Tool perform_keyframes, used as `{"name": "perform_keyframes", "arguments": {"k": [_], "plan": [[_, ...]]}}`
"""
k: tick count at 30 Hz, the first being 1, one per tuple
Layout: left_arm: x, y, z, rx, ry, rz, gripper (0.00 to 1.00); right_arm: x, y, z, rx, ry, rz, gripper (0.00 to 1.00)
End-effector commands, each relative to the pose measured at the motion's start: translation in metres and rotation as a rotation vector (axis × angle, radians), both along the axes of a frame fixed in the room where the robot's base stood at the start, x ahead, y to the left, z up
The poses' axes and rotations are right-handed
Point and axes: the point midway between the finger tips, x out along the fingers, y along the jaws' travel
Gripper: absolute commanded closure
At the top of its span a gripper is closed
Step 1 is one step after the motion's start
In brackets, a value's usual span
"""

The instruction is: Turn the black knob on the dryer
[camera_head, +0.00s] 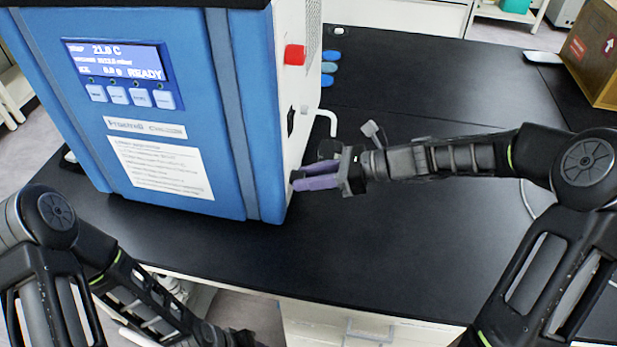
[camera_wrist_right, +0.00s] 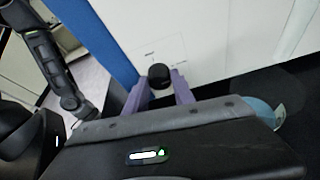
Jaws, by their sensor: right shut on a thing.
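The blue and white freeze dryer (camera_head: 237,115) stands on the black bench, its white side facing right. The black knob (camera_wrist_right: 160,75) is low on that white side. My right gripper (camera_head: 296,182) reaches in from the right, and its purple fingers are at the dryer's side. In the right wrist view the fingers (camera_wrist_right: 160,88) sit on either side of the knob, shut on it. In the head view the knob is mostly hidden by the fingers. My left arm hangs at the lower left; its gripper (camera_head: 238,338) is at the bottom edge, its jaws not clear.
Blue round items (camera_head: 329,68) stand behind. A cardboard box (camera_head: 594,55) is at the back right. The bench's right part is mostly clear.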

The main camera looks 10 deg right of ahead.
Motion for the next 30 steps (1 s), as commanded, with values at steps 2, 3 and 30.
{"name": "perform_keyframes", "arguments": {"k": [2,3,30], "plan": [[0.0,0.0,-0.007,0.0,0.0,0.0,0.56,0.0,0.0,-0.003,-0.015,-0.032,-0.001,1.0],[0.0,0.0,-0.01,0.0,0.0,0.0,0.56,0.0,0.0,-0.003,-0.022,-0.049,-0.001,1.0],[0.0,0.001,-0.178,0.002,-0.003,-0.003,0.56,-0.005,0.002,-0.015,-0.328,-0.785,0.0,1.0]]}}
